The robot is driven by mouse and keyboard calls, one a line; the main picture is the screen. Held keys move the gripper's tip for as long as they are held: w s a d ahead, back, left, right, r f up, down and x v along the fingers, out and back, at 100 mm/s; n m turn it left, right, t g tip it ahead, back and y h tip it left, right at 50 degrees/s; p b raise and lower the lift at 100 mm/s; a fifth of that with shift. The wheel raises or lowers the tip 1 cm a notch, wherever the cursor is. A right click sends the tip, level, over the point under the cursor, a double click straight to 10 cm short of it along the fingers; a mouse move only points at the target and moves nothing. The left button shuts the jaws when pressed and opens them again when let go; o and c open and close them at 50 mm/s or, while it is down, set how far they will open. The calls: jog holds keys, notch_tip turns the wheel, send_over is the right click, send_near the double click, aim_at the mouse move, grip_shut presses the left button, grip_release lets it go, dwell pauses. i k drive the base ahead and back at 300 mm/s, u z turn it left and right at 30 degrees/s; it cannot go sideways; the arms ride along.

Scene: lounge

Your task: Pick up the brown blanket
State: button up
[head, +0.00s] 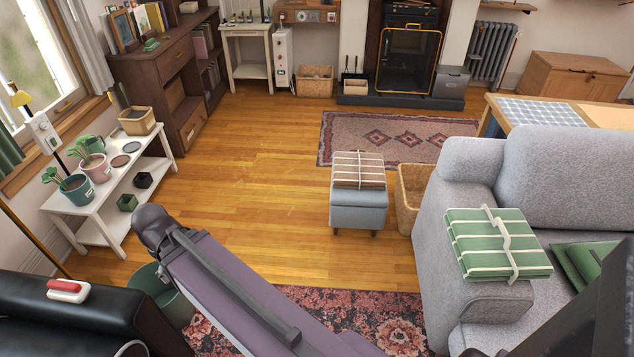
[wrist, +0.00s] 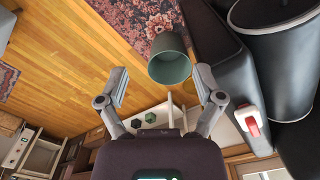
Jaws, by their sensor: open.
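The brown blanket (head: 359,170) is folded, has pale stripes and lies on top of a grey footstool (head: 358,212) in the middle of the head view. I do not make it out in the wrist view. My gripper (wrist: 162,82) shows in the wrist view with its two fingers spread wide and nothing between them. It is well away from the blanket, over the area of the green bin and the white plant shelf. In the head view my arm crosses the lower middle, and the gripper itself does not show.
A green striped blanket (head: 497,244) lies on the grey sofa's (head: 574,180) arm. A wicker basket (head: 409,198) stands right beside the footstool. A green bin (wrist: 169,60) and white plant shelf (head: 152,163) are at left. Wooden floor (head: 262,190) left of the footstool is clear.

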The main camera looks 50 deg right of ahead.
aim_at(351, 169)
jog(key=u, duration=1.3)
jog(key=k, duration=0.1)
jog(key=z, duration=3.2)
jog(key=i, duration=0.6)
jog(key=z, duration=0.1)
jog(key=k, duration=0.4)
jog(key=z, duration=0.05)
